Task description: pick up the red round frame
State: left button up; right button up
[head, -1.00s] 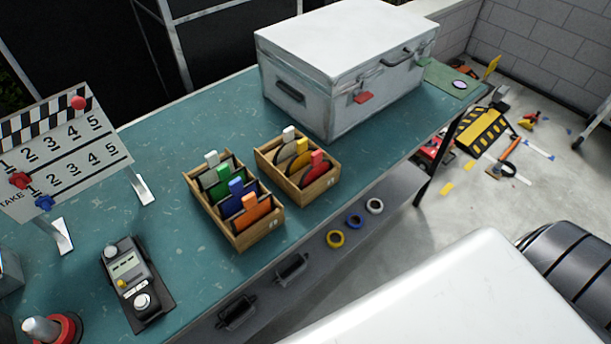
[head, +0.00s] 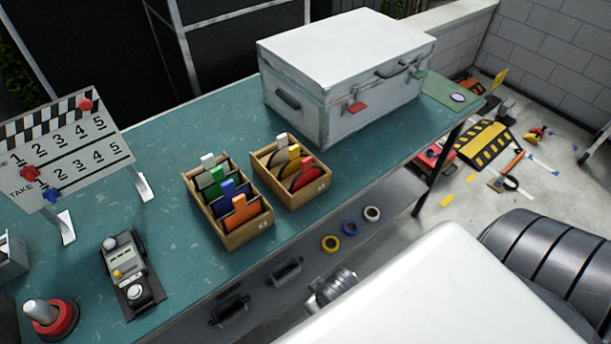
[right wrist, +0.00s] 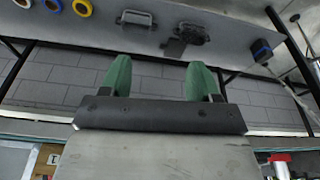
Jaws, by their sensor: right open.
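The red round frame (head: 305,177) stands in the front slot of the right wooden box (head: 290,200), with its red tab up and its lower part hidden by the box wall. White and yellow-orange tabs stand behind it in the same box. My right gripper (right wrist: 160,80) shows in the right wrist view with two green fingers spread apart and nothing between them. The red frame cannot be made out in that view. My left gripper is not in view.
The left wooden box (head: 247,231) holds white, green, blue and orange tabbed frames. A large metal case (head: 345,80) stands behind the boxes. A clapperboard (head: 65,150) and control box (head: 125,270) are at left. Tape rolls (head: 350,228) lie on the lower shelf.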

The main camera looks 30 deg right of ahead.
jog(key=w+a+r+y, duration=0.15)
jog(key=w+r, duration=0.25)
jog(key=r, duration=0.8)
notch_tip(320, 180, up, 18)
jog(key=m+g+h+p, duration=0.1)
jog(key=g+h, duration=0.1)
jog(key=g, duration=0.1)
send_over(307, 159)
jog(key=shift+s+a, duration=0.1)
jog(key=shift+s, duration=0.05)
jog(key=shift+f, duration=0.1)
notch_tip(307, 159, down, 5)
jog(key=shift+r+p, duration=0.15)
jog(key=shift+p, duration=0.4)
jog(key=shift+f+p, duration=0.35)
jog(key=shift+f, duration=0.2)
jog(key=f, duration=0.2)
jog(key=f+p, duration=0.1)
jog(key=shift+w+f, duration=0.25)
jog(key=shift+f, duration=0.5)
jog(key=shift+c, duration=0.3)
grip_shut()
